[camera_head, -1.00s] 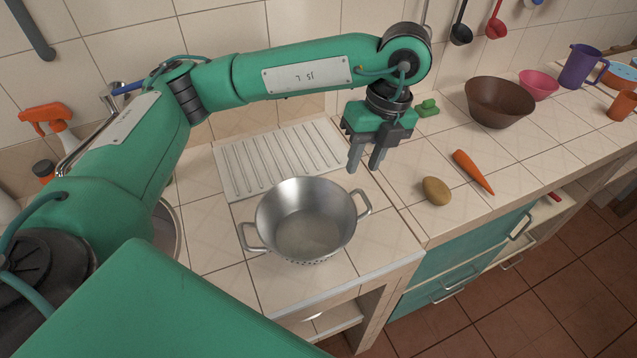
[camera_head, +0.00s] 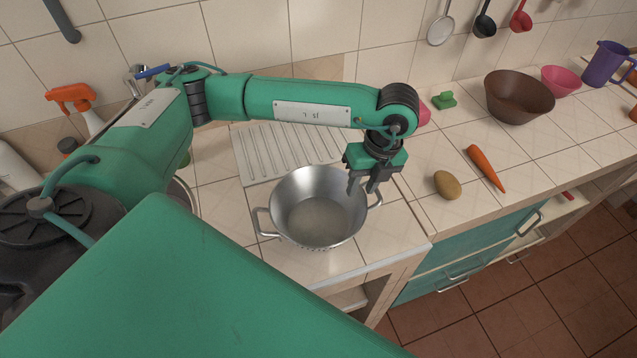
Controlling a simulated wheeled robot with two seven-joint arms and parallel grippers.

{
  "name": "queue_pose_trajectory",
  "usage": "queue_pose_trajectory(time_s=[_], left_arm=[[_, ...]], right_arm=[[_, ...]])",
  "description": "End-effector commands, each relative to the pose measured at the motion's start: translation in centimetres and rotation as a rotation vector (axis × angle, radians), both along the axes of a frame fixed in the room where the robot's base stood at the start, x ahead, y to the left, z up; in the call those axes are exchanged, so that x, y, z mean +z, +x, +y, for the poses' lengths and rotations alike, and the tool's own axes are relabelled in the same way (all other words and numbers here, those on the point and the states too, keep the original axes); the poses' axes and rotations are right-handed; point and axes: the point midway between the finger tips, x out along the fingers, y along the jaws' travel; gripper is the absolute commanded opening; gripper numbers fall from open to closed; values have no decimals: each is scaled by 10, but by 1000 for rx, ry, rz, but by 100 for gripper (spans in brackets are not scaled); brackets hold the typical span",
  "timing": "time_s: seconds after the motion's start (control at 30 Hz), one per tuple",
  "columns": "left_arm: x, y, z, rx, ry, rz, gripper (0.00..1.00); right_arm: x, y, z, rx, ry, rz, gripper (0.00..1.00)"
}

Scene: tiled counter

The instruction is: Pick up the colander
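The colander (camera_head: 314,215) is a grey metal bowl with two loop handles. It stands upright on the tiled counter, in the middle of the head view. One handle (camera_head: 265,222) sticks out at its left, and the other (camera_head: 376,198) at its right, partly behind my gripper. My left gripper (camera_head: 362,188) points down at the right rim of the colander, close to the right handle. Its fingers are apart, with nothing seen held between them. I cannot tell whether they touch the rim or handle. My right gripper is not in view.
A ridged drainboard (camera_head: 285,150) lies behind the colander. A potato (camera_head: 447,184), a carrot (camera_head: 486,168), a green object (camera_head: 444,100) and a brown bowl (camera_head: 519,97) stand to the right. A spray bottle (camera_head: 76,105) is at the left. The counter's front edge is just before the colander.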

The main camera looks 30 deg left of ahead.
Motion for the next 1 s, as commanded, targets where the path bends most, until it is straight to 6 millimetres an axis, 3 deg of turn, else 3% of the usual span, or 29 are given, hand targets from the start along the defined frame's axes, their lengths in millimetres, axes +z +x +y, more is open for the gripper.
queue_pose_trajectory(time_s=[0.03, 0.2, 0.43, 0.6, 1.0], left_arm=[[-4, -2, 2, 1, 1, 4, 31], [-22, -3, 4, 1, 0, 1, 31], [-25, -3, 4, 1, 1, -1, 31], [-24, -3, 4, 1, 0, 0, 0], [-24, -3, 3, 1, -1, -1, 0]], right_arm=[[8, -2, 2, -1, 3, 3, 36], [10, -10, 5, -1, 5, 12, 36], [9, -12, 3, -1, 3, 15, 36], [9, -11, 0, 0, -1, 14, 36], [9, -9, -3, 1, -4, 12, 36]])
